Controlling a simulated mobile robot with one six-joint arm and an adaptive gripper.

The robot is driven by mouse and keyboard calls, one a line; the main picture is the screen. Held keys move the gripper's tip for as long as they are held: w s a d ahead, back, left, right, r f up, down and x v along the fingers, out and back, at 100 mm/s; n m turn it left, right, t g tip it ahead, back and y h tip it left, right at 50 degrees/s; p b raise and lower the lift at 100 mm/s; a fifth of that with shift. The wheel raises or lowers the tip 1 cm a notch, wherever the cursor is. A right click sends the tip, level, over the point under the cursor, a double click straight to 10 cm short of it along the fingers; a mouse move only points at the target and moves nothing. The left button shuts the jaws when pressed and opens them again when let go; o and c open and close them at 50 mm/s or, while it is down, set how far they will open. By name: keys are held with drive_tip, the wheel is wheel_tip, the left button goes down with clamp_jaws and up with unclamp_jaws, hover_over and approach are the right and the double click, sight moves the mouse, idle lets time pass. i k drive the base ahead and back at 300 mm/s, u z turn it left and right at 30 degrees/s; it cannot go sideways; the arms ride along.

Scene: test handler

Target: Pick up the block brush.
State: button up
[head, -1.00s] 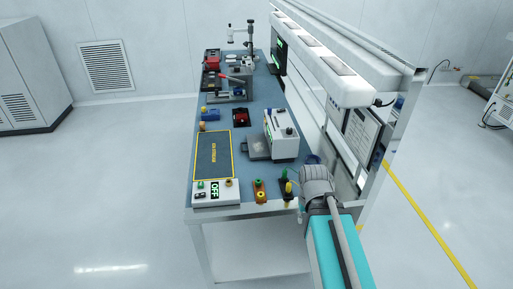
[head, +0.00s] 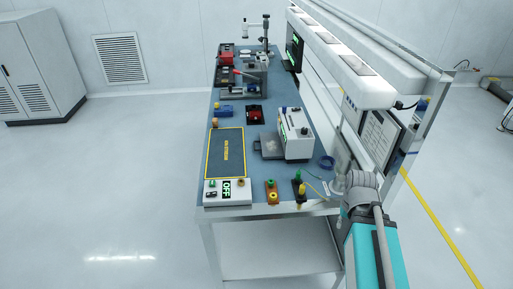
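I cannot pick out the block brush with certainty in the head view. Small items on the blue bench top (head: 240,115) include a blue block with a yellow knob (head: 224,110) and a small tan rounded piece (head: 214,122) at the left edge; neither is clear enough to name as the brush. My arm's grey end (head: 362,186) is at the bench's near right corner, apart from these items. Its fingers cannot be made out, so whether it is open or shut does not show.
A yellow-edged mat (head: 224,172), a white box reading OFF (head: 227,192) and a white machine (head: 293,135) occupy the near bench. A blue ring (head: 326,163) lies near my arm. A shelf with a lamp (head: 345,70) overhangs the right side.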

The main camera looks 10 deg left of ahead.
sight(215, 123)
drive_tip(key=u, duration=0.05)
drive_tip(key=k, duration=1.2)
drive_tip(key=u, duration=0.55)
drive_tip(key=i, duration=1)
drive_tip(key=z, duration=0.05)
